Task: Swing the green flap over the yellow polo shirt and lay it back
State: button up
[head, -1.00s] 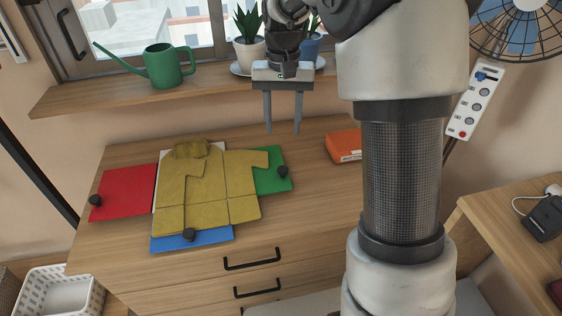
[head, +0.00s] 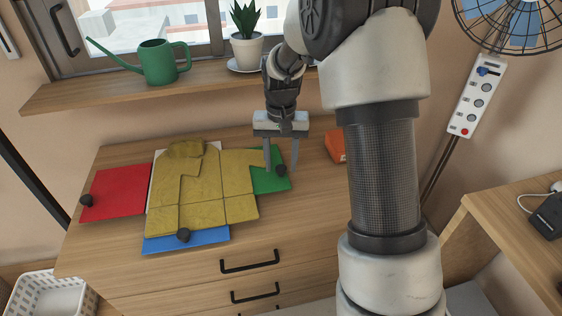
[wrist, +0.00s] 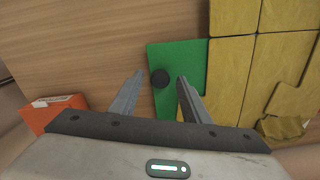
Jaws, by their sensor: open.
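The yellow polo shirt (head: 200,195) lies spread flat on the folding board, its collar toward the window. The green flap (head: 268,182) lies flat on the right side, partly under the shirt's sleeve. A black knob (head: 281,170) stands near the flap's outer edge. My gripper (head: 281,172) is open and points down over the green flap, its fingers on either side of the knob as seen from the head. In the wrist view the knob (wrist: 160,78) shows between and slightly beyond the open fingertips (wrist: 160,75). I cannot tell the remaining height.
The red flap (head: 115,190) lies at left and the blue flap (head: 188,239) at the front, each with a black knob. An orange box (head: 335,146) sits right of my gripper. A shelf (head: 110,97) with a green watering can (head: 158,62) and potted plant (head: 246,45) runs behind.

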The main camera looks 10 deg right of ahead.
grip_shut()
jog(key=shift+r, duration=0.1)
